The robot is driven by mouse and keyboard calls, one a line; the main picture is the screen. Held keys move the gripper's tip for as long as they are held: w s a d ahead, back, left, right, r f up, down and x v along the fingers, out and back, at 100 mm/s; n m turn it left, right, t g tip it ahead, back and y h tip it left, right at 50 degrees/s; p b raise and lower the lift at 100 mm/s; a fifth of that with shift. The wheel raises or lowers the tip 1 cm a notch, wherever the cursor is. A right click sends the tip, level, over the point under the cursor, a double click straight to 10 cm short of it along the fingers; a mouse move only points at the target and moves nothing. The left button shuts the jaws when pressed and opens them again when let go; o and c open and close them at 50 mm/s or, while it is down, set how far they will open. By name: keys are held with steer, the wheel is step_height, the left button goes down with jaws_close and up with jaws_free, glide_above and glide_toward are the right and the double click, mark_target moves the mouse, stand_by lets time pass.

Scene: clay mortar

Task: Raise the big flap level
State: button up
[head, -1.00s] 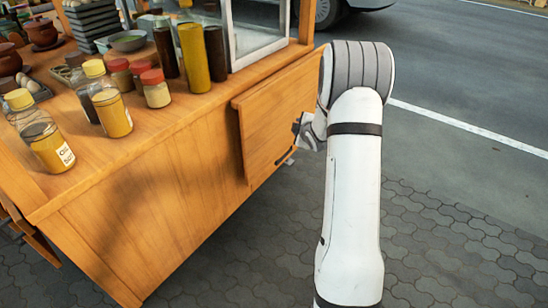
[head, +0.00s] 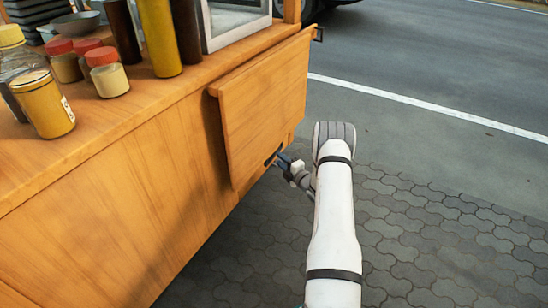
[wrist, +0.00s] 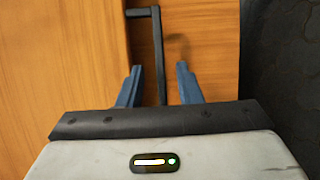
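The big flap (head: 265,105) is a wooden panel hanging down against the side of the wooden cart (head: 120,190). A dark handle (head: 272,158) sits near its lower edge. My gripper (head: 284,162) is at this handle, at the flap's lower right. In the wrist view, the two blue fingers of my gripper (wrist: 157,80) are spread apart. The black handle bar (wrist: 158,45) runs between them, with a visible gap on each side. The fingers do not appear to grip it.
Jars and bottles (head: 105,72) stand on the cart's counter above the flap, beside a glass case (head: 235,20). A small dark bracket (head: 318,34) sticks out near the flap's upper right corner. Grey paving (head: 410,225) to the right is clear.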

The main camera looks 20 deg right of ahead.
mark_target(274, 154)
steer(key=x, duration=0.2)
steer(key=b+x, duration=0.1)
steer(key=x, duration=0.2)
steer(key=shift+a, duration=0.25)
steer(key=shift+c, duration=0.2)
jaws_close()
